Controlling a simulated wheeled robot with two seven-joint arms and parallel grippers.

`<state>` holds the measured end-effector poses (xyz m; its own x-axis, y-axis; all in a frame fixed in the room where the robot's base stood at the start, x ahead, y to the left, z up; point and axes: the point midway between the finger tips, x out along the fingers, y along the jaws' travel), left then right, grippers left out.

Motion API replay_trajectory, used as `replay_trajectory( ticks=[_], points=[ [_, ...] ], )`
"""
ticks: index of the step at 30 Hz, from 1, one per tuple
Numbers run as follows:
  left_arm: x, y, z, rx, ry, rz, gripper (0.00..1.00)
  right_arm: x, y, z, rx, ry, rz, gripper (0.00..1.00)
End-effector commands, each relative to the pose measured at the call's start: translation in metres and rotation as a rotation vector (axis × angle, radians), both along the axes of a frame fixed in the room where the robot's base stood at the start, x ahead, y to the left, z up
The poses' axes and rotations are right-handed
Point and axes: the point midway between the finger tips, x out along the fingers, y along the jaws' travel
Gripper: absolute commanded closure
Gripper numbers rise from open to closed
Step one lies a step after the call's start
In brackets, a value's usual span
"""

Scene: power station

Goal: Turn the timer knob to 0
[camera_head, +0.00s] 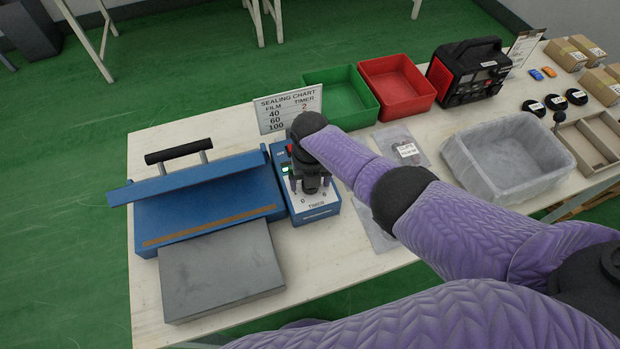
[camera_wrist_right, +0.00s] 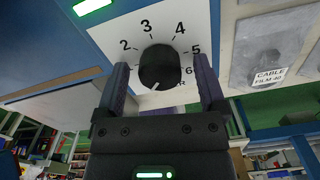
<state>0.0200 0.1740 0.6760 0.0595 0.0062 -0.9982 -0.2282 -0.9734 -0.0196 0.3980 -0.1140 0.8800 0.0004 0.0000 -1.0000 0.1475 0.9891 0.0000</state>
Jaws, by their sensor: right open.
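The timer box (camera_head: 320,212) is blue with a white dial face, just right of the blue sealer (camera_head: 205,203). In the head view the dial shows 0 and 8 near its front edge, above the word TIMER. My right gripper (camera_head: 312,186) is over this dial and hides the knob there. In the right wrist view the black knob (camera_wrist_right: 160,66) sits between the two open fingers of my right gripper (camera_wrist_right: 160,75), with a visible gap on each side. Numbers 2 to 6 show around it. My left gripper is out of view.
A sealing chart (camera_head: 288,110) stands behind the timer. Green (camera_head: 345,95) and red (camera_head: 398,85) bins stand at the back. A grey slab (camera_head: 220,272) lies in front of the sealer. A translucent tub (camera_head: 508,158) stands right, beyond my arm. A cable film bag (camera_wrist_right: 268,62) lies beside the timer.

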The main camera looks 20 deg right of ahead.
Motion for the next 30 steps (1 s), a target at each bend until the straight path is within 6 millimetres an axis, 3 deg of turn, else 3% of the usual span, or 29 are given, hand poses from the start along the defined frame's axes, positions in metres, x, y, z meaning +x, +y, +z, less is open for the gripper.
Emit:
replay_trajectory(
  ticks=[4, 9, 15, 30],
  points=[
    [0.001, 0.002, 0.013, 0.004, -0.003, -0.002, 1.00, 0.000, 0.000, 0.018, 0.000, -0.002, 0.000, 0.10],
    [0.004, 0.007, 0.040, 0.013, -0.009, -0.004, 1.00, 0.001, 0.000, 0.065, 0.001, -0.003, 0.001, 0.10],
    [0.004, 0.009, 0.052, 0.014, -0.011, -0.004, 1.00, 0.000, 0.000, 0.096, 0.000, -0.001, 0.001, 0.10],
    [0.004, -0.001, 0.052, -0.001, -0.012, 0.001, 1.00, -0.001, 0.001, 0.098, 0.002, 0.000, -0.006, 0.10]
  ],
)
